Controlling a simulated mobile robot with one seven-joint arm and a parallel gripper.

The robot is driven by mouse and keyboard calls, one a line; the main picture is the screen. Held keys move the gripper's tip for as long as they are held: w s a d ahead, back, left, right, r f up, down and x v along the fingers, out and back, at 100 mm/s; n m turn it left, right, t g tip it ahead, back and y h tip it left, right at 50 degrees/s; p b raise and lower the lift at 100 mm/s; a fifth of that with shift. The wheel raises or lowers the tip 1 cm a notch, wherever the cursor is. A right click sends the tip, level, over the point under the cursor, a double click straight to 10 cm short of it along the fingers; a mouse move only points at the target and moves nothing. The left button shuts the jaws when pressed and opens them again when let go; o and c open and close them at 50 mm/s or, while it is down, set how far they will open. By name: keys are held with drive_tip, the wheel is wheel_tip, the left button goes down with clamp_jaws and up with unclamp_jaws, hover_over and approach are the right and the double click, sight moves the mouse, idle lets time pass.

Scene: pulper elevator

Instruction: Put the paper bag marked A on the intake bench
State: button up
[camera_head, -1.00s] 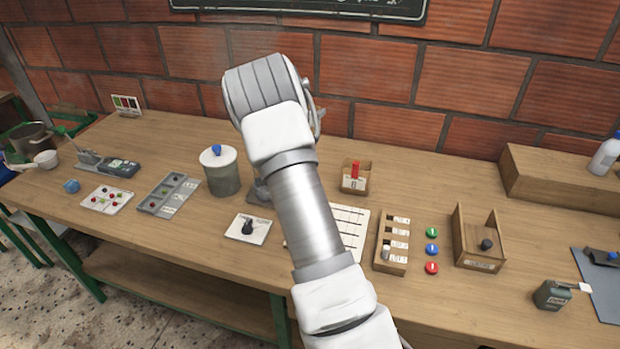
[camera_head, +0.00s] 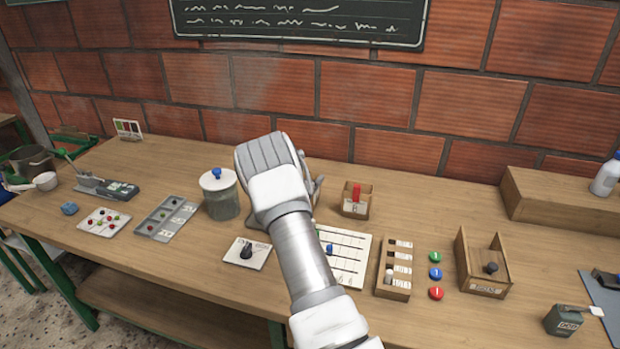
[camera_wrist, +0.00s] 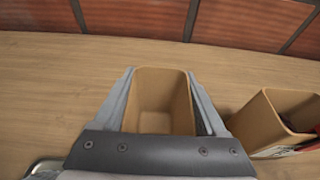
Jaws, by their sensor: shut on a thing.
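In the wrist view my gripper (camera_wrist: 160,74) is shut on a brown, open-topped paper bag (camera_wrist: 162,105), with one finger along each side. The bag is upright and looks empty inside. Its front marking is out of sight, so I cannot read its letter. In the head view my wrist hides this bag, and only a little of my gripper (camera_head: 314,184) shows. A second brown bag or box (camera_head: 354,205) stands to the right with a red item in it and a small label; it also shows in the wrist view (camera_wrist: 262,118). The wooden bench (camera_head: 420,190) lies beneath.
Left of my arm are a lidded grey pot (camera_head: 220,196), a divided tray (camera_head: 165,219) and a white card with a dark item (camera_head: 247,252). Right are a gridded sheet (camera_head: 350,262), a slotted wooden rack (camera_head: 394,270) and coloured buttons (camera_head: 435,273). Bare wood lies behind, before the brick wall.

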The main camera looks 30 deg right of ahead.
drive_tip(key=shift+f+b, duration=0.15)
drive_tip(key=shift+b, duration=0.15)
drive_tip(key=o, duration=1.5)
drive_tip(key=shift+r, duration=0.2)
